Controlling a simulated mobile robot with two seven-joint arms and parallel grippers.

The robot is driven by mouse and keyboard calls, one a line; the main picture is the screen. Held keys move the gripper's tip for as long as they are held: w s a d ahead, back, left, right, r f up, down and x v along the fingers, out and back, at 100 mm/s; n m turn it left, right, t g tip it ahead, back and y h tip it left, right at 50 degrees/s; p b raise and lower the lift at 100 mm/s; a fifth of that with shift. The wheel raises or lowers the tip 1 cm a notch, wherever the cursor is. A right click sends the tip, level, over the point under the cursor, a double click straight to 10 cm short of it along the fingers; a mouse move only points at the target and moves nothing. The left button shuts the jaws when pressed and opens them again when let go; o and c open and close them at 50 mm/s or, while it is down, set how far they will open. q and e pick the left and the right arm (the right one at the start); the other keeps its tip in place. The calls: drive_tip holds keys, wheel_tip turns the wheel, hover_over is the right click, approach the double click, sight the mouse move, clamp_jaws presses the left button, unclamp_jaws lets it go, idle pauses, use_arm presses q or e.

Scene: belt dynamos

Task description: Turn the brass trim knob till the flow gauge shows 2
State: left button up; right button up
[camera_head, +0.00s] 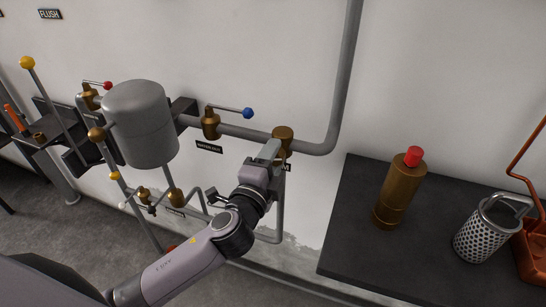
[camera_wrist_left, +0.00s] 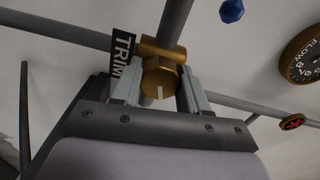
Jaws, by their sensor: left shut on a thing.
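The brass trim knob (camera_wrist_left: 160,84) sits between the fingers of my left gripper (camera_wrist_left: 158,95) in the left wrist view. It is a faceted brass piece with a white mark on its face, and a black TRIM label (camera_wrist_left: 123,58) is beside it. In the head view my left gripper (camera_head: 270,152) is at the brass fitting (camera_head: 283,134) on the grey pipe, shut on the knob. The flow gauge (camera_wrist_left: 303,57) is cut off at the right edge of the left wrist view; its pointer reading cannot be told. My right gripper is not in view.
A grey tank (camera_head: 140,122) and a blue-ended valve lever (camera_head: 247,113) stand left of my gripper. A dark table (camera_head: 343,215) at right holds a brass bottle (camera_head: 397,195) with a red cap and a perforated metal basket (camera_head: 480,238). Pipes run along the wall.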

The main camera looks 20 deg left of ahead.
use_arm(q)
drive_tip(key=o, duration=1.1)
drive_tip(key=shift+c, duration=0.2)
drive_tip(key=s+b, duration=0.1)
drive_tip(key=s, duration=0.6)
drive_tip(key=shift+a, duration=0.15)
drive_tip(key=s+a+f+n+g, duration=0.1)
drive_tip(key=s+f+n+g, duration=0.1)
drive_tip(key=s+f+n, duration=0.3)
drive_tip(key=s+a+f+n+g+h, duration=0.1)
drive_tip(key=s+f+n+g, duration=0.2)
drive_tip(key=f, duration=0.8)
drive_tip(key=s+a+f+n+g, duration=0.2)
drive_tip(key=s+f+n, duration=0.4)
drive_tip(key=s+f, duration=0.1)
drive_tip(key=shift+s+f+n+g+h+p, duration=0.3)
drive_tip(key=shift+f+p, duration=0.1)
